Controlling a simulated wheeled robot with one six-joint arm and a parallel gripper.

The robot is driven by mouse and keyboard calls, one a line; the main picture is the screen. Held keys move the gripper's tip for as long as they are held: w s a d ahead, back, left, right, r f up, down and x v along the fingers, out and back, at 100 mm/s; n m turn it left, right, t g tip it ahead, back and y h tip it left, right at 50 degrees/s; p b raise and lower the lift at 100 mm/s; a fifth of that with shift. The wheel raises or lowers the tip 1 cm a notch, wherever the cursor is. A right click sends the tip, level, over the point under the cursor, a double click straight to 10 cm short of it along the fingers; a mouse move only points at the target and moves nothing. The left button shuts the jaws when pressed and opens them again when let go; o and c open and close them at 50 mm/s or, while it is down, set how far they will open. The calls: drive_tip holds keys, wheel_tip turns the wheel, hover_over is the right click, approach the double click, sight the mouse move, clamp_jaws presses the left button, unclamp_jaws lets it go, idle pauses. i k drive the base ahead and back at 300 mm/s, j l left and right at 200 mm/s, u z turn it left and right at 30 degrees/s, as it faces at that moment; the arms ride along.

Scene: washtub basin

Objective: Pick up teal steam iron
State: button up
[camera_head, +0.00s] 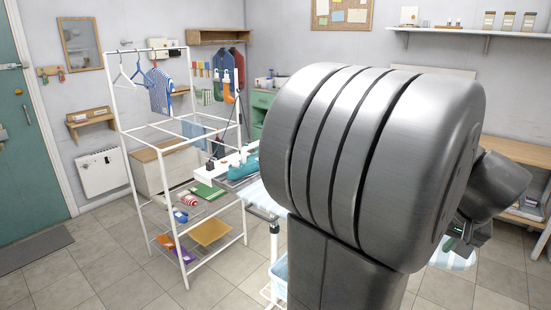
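A teal shape that looks like the steam iron (244,169) lies beside the clothes rack, at the far end of a pale striped ironing board (263,198). It is small in view, and its handle is hard to make out. My large grey arm link fills the middle and right of the view and hides much of the board. What seems to be my gripper (459,243) shows only as a dark part at the lower right, behind the arm and well away from the teal shape. Its fingers are too hidden to judge.
A white clothes rack (184,48) with hanging clothes stands left of the board. Its lower shelves hold a green book (207,191), an orange tray (211,232) and small items. A wooden shelf unit (527,212) stands at the right. The tiled floor at front left is clear.

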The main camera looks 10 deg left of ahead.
sight(248, 166)
drive_tip(key=i+j, duration=0.2)
drive_tip(key=i+j+z, duration=0.15)
drive_tip(key=j, duration=0.3)
drive_tip(key=i+j, duration=0.25)
drive_tip(key=i+j+z, duration=0.1)
drive_tip(key=j, duration=0.3)
drive_tip(key=i+j+z, duration=0.1)
drive_tip(key=i+j, duration=0.3)
drive_tip(key=j, duration=0.35)
drive_tip(key=i+j, duration=0.2)
drive_tip(key=j, duration=0.2)
drive_tip(key=i+j, duration=0.2)
drive_tip(key=j, duration=0.2)
drive_tip(key=i+j, duration=0.15)
drive_tip(key=j, duration=0.25)
drive_tip(key=i+j, duration=0.2)
drive_tip(key=j, duration=0.15)
drive_tip(key=i+j, duration=0.2)
drive_tip(key=j, duration=0.2)
drive_tip(key=z, duration=0.05)
